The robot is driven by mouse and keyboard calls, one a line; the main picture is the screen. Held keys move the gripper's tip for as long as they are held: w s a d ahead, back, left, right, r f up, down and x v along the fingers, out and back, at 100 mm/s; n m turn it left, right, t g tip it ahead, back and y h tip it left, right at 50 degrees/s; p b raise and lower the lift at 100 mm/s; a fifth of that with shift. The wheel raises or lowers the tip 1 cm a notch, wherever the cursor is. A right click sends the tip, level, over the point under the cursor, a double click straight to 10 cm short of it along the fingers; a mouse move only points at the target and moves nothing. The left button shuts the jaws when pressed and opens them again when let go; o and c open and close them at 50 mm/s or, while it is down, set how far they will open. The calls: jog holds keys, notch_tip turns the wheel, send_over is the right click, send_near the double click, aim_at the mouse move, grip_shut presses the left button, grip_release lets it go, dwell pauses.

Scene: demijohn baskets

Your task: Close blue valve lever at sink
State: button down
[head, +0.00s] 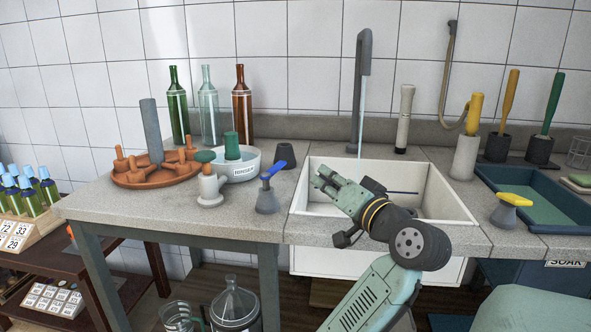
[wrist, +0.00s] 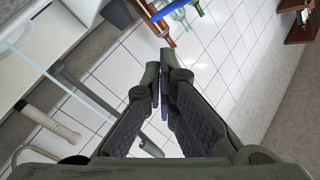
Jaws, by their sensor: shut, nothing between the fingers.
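The blue valve lever (head: 273,169) sits on a grey cone-shaped base (head: 267,200) on the counter, left of the sink (head: 455,207). The lever slants up to the right. In the wrist view, a blue bar at the top edge appears to be this lever (wrist: 168,11). My gripper (head: 320,177) is over the left part of the sink, to the right of the lever and apart from it. Its fingers point left and are shut, with nothing between the tips (wrist: 160,68). A thin water stream (head: 362,115) falls from the grey tap (head: 361,75).
A yellow lever (head: 515,199) on a similar base stands right of the sink. A dark grey cup (head: 286,153) is behind the blue lever.

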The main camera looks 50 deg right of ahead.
aim_at(274, 175)
jog(key=m, duration=0.4)
jog(key=s+f+m, duration=0.1)
jog(key=m, duration=0.1)
jog(key=shift+a+m+g+h, duration=0.1)
jog(key=shift+m+g+h, duration=0.2)
jog(key=shift+h, duration=0.1)
jog(key=m, duration=0.1)
jog(key=f+m, duration=0.1)
jog(key=m, duration=0.1)
jog(key=s+m, duration=0.1)
jog(key=m, duration=0.1)
jog(key=shift+f+h+p, duration=0.25)
jog(key=shift+h+p, duration=0.1)
jog(key=shift+h, duration=0.05)
jog(key=shift+w, duration=0.15)
jog(key=shift+w+a+f+p+x, duration=0.15)
jog(key=shift+a+p+x, duration=0.3)
jog(key=shift+x, duration=1.65)
jog(key=shift+w+a+p+x, duration=0.25)
jog(key=shift+p+x, duration=0.3)
jog(key=shift+x, duration=1.55)
jog(key=shift+w+a+f+p+x, duration=0.1)
jog(key=shift+a+p+x, duration=0.35)
jog(key=shift+x, duration=1.65)
